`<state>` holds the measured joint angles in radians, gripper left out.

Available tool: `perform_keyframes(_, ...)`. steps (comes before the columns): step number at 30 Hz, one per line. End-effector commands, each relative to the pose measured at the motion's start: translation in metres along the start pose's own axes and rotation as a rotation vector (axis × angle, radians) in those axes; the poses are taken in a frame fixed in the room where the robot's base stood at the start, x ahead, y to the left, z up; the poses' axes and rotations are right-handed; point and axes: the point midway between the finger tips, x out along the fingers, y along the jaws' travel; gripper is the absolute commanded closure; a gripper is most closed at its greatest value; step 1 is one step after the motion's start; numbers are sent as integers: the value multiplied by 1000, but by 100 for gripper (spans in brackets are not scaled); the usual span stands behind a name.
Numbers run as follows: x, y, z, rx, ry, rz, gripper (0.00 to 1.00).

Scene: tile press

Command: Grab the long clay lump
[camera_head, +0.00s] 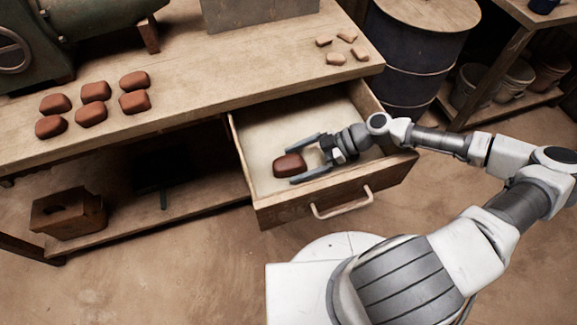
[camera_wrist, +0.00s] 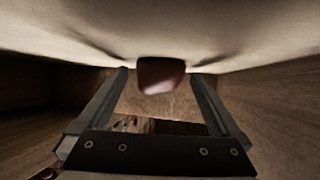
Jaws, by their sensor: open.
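A reddish-brown clay lump (camera_head: 290,165) lies inside the open drawer (camera_head: 330,195), on its pale floor. It also shows in the wrist view (camera_wrist: 161,75), ahead of and between the fingers. My gripper (camera_head: 298,159) is open, reaching into the drawer from the right, with one finger on either side of the lump's near end. In the wrist view my gripper's fingers (camera_wrist: 158,82) are spread wide, with a gap to the lump on both sides. Several more clay lumps (camera_head: 95,91) sit in two rows on the bench top.
The wooden bench (camera_head: 215,75) stands above the drawer. Drawer walls close in around my gripper. A dark drum (camera_head: 410,60) stands behind the drawer. A wooden box (camera_head: 68,213) sits on the lower shelf.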

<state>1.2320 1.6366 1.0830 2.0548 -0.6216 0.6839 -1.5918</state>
Motion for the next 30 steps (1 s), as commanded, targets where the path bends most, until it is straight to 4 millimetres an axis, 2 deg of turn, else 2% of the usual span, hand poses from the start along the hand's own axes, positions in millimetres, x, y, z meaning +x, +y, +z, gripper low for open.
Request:
perform_keyframes(3, 6, 0, 0, -1, -1, -1, 0)
perform_keyframes(9, 6, 0, 0, 0, -1, 0, 2)
perform_keyframes(25, 6, 0, 0, 1, -1, 1, 97)
perform_keyframes(26, 6, 0, 0, 1, -1, 1, 100)
perform_keyframes(30, 6, 0, -1, 0, 0, 1, 100)
